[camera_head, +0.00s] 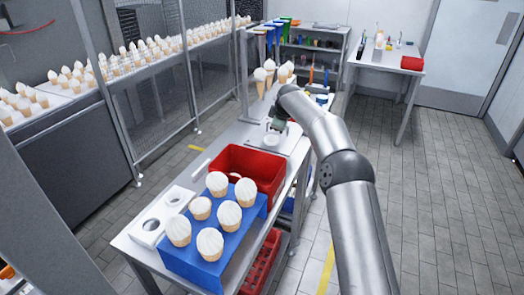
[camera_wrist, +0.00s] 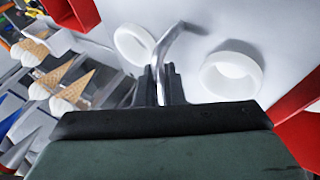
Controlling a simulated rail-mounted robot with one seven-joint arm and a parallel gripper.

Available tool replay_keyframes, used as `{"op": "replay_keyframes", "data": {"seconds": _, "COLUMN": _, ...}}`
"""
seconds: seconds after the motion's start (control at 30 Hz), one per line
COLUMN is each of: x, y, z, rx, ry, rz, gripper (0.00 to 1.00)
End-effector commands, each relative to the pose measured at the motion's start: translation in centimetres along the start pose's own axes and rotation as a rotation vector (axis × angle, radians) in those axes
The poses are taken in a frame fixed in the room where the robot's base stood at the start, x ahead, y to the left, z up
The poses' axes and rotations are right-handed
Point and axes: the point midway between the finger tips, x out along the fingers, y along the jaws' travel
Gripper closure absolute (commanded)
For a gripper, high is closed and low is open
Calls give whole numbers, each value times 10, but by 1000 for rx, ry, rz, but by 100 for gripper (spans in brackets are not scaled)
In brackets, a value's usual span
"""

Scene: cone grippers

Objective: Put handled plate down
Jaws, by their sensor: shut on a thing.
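My gripper (camera_head: 279,126) is at the far part of the long work table, low over its surface. In the wrist view its two dark fingers (camera_wrist: 160,84) are shut on a bent grey metal handle (camera_wrist: 176,38). I take this as the handle of the handled plate; its lower end is hidden between the fingers. Two white rings, one at upper left (camera_wrist: 118,38) and one at right (camera_wrist: 207,76), show beyond the fingers. I cannot tell which, if either, joins the handle. In the head view a small white round piece (camera_head: 271,140) shows just below my gripper.
A red bin (camera_head: 262,161) stands on the table (camera_head: 130,240) nearer the camera. A blue holder (camera_head: 205,270) with several cones and a white holder with round holes (camera_head: 150,225) are in front of it. Several cones (camera_head: 260,75) stand behind my gripper. Floor at right is clear.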

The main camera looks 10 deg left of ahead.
Motion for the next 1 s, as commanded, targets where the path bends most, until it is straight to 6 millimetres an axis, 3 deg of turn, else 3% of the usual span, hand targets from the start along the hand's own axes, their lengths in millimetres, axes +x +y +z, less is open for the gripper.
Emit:
{"op": "replay_keyframes", "data": {"seconds": 0.8, "x": 77, "y": -49, "z": 29, "rx": 0, "ry": 0, "rz": 3, "gripper": 100}}
{"op": "replay_keyframes", "data": {"seconds": 1.0, "x": 85, "y": -54, "z": 31, "rx": 1, "ry": 1, "rz": 5, "gripper": 100}}
